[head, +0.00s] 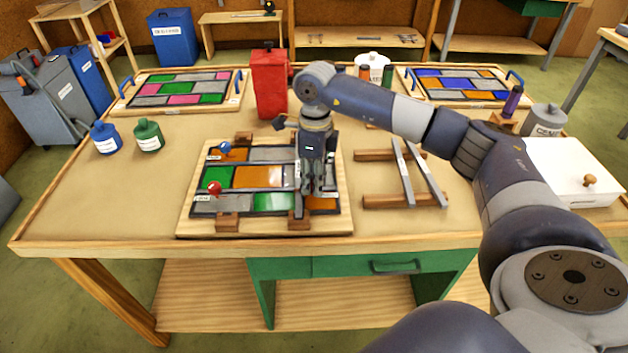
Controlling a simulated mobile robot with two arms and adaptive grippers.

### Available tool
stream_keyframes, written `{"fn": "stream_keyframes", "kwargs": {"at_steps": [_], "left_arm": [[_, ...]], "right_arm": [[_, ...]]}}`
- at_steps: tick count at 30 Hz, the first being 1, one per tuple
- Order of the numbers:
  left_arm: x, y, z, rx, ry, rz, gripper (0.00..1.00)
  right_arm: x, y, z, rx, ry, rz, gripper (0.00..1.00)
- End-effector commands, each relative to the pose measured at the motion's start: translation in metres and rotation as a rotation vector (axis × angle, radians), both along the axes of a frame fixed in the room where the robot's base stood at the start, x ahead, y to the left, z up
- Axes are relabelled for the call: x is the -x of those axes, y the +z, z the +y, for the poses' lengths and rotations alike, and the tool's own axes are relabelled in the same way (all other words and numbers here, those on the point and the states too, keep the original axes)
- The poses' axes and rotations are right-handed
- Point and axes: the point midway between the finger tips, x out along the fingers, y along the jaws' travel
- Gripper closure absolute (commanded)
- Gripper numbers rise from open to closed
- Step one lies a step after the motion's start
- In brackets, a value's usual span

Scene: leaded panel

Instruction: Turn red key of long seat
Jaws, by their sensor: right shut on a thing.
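The red key (215,187) is a small round red knob with a white label below it, at the left edge of the leaded panel (265,178). A blue key (225,148) sits farther back on the same edge. The panel has green, orange and grey panes on a wooden board (340,215). My right gripper (312,190) points down over the panel's right part, well to the right of the red key. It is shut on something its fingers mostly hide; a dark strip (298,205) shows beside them. My left gripper is not in view.
A red container (269,85) stands behind the panel. Blue (105,138) and green (148,135) bottles stand at left. A wooden rack with grey bars (405,172) lies at right, near a white box (575,170). The table's front left is clear.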

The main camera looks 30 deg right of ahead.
Motion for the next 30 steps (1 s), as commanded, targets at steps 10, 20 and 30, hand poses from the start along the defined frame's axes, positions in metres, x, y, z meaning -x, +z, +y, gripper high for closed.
{"fn": "stream_keyframes", "kwargs": {"at_steps": [10,20,30], "left_arm": [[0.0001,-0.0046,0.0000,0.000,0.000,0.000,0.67],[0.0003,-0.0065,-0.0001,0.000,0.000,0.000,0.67],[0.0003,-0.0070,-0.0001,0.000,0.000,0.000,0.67]], "right_arm": [[-0.0004,0.0008,-0.0008,0.000,-0.329,-0.003,0.99],[0.0001,0.0009,-0.0007,-0.001,-0.642,-0.004,0.99],[0.0003,0.0014,-0.0005,-0.001,-0.944,-0.003,0.99]]}}
